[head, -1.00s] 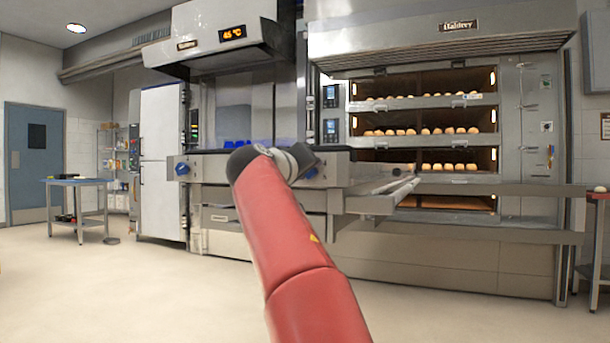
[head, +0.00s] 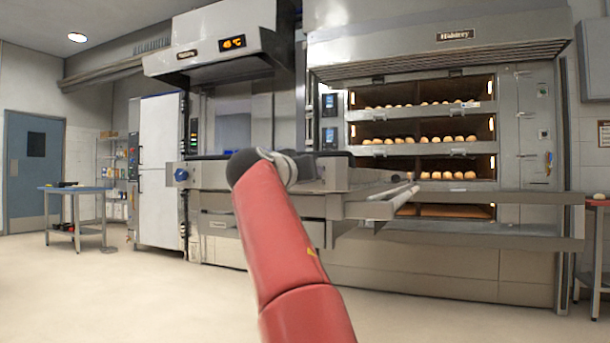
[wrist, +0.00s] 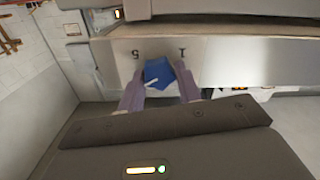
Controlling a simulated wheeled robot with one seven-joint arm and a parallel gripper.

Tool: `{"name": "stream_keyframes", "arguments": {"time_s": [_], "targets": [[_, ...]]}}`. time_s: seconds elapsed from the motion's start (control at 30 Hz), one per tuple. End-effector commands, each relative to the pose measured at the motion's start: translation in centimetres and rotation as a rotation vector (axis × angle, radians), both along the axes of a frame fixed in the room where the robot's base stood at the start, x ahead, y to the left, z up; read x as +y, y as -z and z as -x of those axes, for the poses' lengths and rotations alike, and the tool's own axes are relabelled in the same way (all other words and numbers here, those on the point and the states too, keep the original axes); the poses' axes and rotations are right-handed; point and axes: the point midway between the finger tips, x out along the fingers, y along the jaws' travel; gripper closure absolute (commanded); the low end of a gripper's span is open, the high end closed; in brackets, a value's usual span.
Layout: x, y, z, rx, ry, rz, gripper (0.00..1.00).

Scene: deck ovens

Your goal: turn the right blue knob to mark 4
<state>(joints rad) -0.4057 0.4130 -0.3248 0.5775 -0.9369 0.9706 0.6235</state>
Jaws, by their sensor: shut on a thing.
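The right blue knob (wrist: 157,72) shows in the wrist view, on a pale panel below the marks 5 and 1, which appear upside down. A short white line on the knob points toward the left of the picture. The other marks are hidden. My gripper (wrist: 160,78) has one finger on each side of the knob and is shut on it. In the head view my red arm and wrist cover this knob and the gripper. The left blue knob (head: 181,174) shows at the left end of the same front panel.
The deck oven (head: 420,100) stands at the right, with bread rolls on several lit decks. A metal ledge (head: 480,196) runs along its front. A blue-topped table (head: 75,188) stands at the far left. The floor at the left is open.

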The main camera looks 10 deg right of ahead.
Motion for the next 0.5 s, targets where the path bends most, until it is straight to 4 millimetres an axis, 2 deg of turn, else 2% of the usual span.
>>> {"name": "stream_keyframes", "arguments": {"time_s": [0.23,0.27,0.4,0.5], "targets": [[0.02,0.36,-0.11,0.008,0.002,-0.004,0.89],[0.01,0.37,-0.11,0.008,0.002,-0.004,0.63],[0.02,0.28,-0.09,0.006,0.001,-0.002,0.45],[0.01,0.2,-0.06,0.005,0.001,-0.001,0.44]]}}
